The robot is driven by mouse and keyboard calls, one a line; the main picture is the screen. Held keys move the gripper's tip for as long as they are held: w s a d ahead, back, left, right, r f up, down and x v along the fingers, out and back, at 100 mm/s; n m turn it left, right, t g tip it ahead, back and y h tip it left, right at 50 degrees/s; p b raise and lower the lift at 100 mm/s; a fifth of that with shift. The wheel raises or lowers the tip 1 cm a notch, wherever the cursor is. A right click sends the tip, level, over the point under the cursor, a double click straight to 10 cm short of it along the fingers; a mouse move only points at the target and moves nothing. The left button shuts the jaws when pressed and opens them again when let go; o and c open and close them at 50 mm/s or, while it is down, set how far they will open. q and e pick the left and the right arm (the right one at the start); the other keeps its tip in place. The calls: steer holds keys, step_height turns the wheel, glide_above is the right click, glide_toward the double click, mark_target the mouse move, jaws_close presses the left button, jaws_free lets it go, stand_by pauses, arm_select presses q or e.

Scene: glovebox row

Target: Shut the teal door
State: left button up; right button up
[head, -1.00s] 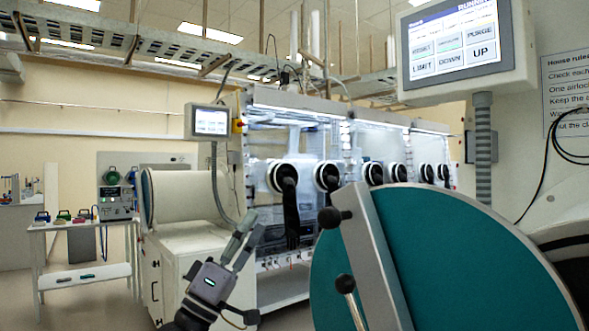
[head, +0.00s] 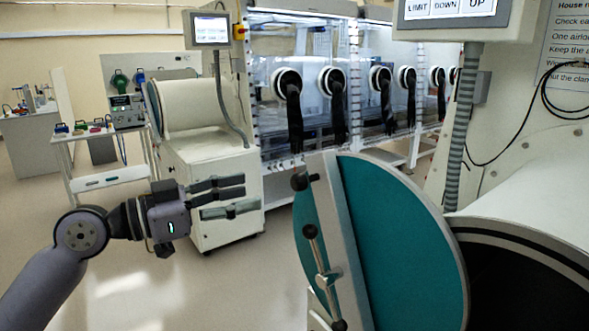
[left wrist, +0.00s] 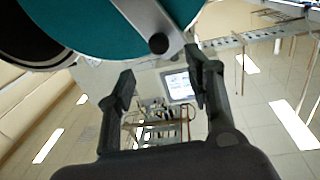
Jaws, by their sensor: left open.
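The teal door (head: 392,240) is a large round disc at the right of the head view, standing open from the round chamber mouth (head: 520,285). A grey bar (head: 340,240) with black knobs and a metal handle crosses its face. My left gripper (head: 243,196) is open and empty, to the left of the door and apart from it, with its fingers pointing right. In the left wrist view the door (left wrist: 110,28) shows at the top, beyond the open fingers (left wrist: 160,90). My right gripper does not show.
A control screen on a grey post (head: 462,130) stands behind the door. A white cabinet (head: 212,190) with a smaller cylinder stands at the back left. Glovebox windows with black gloves (head: 294,125) run behind. The floor (head: 130,285) at the left is clear.

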mark_target(293, 183)
arm_select(q)
steer(key=p+x, duration=0.4)
steer(key=x, duration=0.6)
steer(key=shift+r, duration=0.15)
steer(key=shift+w+d, duration=0.3)
steer(key=shift+d, duration=0.3)
steer(key=shift+c, duration=0.4)
jaws_close()
